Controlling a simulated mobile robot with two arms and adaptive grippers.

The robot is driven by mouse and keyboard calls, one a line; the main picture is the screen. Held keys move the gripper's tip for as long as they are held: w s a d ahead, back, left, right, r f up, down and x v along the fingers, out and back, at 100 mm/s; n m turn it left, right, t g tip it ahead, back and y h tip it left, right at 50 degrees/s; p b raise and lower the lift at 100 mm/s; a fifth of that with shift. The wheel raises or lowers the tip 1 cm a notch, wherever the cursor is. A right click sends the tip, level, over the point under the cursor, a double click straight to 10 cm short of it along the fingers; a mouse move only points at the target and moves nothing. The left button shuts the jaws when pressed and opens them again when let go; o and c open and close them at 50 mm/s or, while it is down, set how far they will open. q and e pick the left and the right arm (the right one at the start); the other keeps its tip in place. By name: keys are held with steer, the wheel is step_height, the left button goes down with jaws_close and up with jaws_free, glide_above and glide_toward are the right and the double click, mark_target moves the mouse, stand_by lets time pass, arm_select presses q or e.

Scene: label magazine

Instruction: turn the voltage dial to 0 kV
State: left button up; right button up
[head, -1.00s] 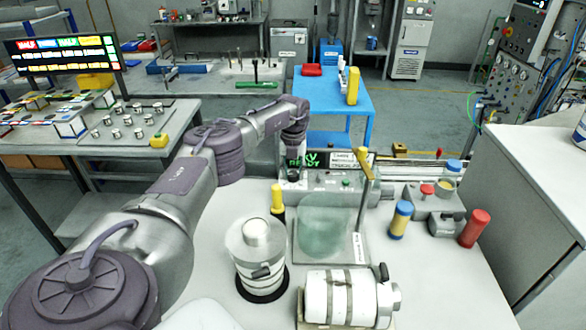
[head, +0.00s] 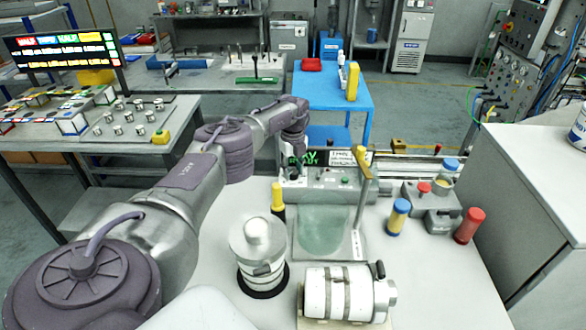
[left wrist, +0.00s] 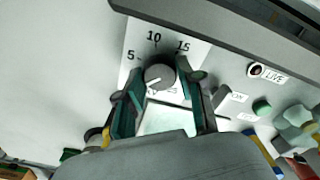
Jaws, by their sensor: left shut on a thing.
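The voltage dial (left wrist: 160,76) is a round grey knob on a white scale plate (left wrist: 138,57) marked 5, 10 and 15. A pale mark shows on the lower left of its face; its exact reading is hard to tell. My left gripper (left wrist: 160,90) is shut on the dial, with one dark green finger on each side of it. In the head view my left arm reaches to the left end of the grey control box (head: 330,184), where the dial is hidden. My right gripper is not in view.
A LIVE lamp (left wrist: 256,70) and a green button (left wrist: 262,107) sit right of the dial. A post (head: 363,205) rises from the glassy plate (head: 322,232).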

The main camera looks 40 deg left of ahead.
mark_target(293, 171)
arm_select(q)
steer(key=shift+w+r, duration=0.1)
stand_by(0.3)
steer(key=o, duration=1.2)
steer(key=shift+c, duration=0.2)
step_height(293, 171, up, 12)
